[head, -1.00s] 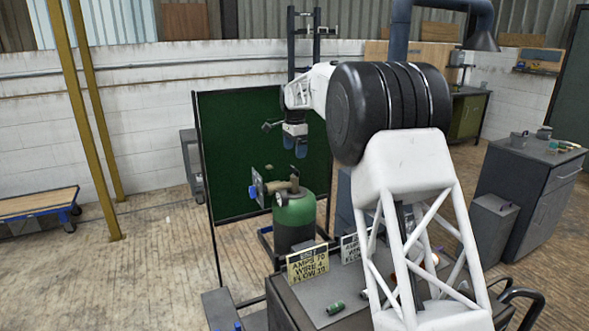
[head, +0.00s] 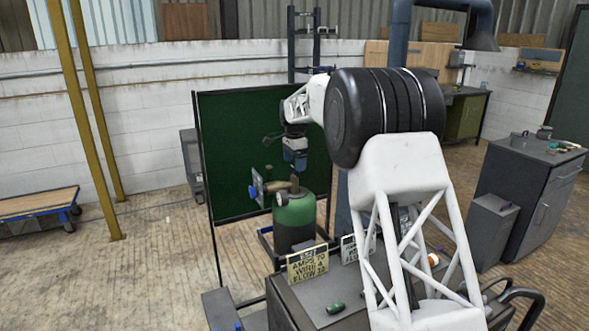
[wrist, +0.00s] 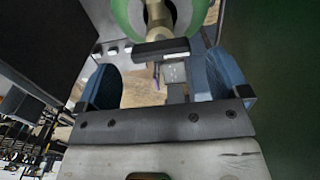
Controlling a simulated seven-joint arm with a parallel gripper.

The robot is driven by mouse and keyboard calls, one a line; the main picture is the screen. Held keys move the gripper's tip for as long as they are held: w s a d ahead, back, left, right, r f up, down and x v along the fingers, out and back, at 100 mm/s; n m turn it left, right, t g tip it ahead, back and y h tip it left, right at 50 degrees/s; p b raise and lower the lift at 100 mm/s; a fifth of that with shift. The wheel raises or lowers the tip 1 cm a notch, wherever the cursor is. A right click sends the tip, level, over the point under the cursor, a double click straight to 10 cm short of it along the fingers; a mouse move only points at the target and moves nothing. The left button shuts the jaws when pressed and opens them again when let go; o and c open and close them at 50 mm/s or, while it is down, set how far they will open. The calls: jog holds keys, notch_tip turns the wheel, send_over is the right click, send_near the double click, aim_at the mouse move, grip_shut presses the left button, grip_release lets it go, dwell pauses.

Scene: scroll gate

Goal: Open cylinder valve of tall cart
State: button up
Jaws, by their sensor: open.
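A green gas cylinder (head: 294,219) stands upright on the cart behind the workbench. A brass valve and regulator (head: 284,197) with a gauge sit at its top, with a blue knob (head: 253,191) on the left. My gripper (head: 297,166) points down just above the cylinder's top, apart from it in the head view. In the wrist view the blue fingers of my gripper (wrist: 158,85) are spread wide with nothing held. The green cylinder shoulder (wrist: 119,15) and the brass valve stem (wrist: 157,18) show beyond them. The valve's handle is not clearly visible.
A dark green welding screen (head: 235,140) stands behind the cylinder. A workbench (head: 310,300) in front carries sign cards (head: 307,264) and a small green cylinder (head: 335,307). A grey cabinet (head: 530,190) stands at the right. Open floor lies to the left.

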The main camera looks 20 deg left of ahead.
aim_at(294, 171)
jog(key=shift+f, duration=1.45)
jog(key=shift+c, duration=0.2)
jog(key=c, duration=0.9)
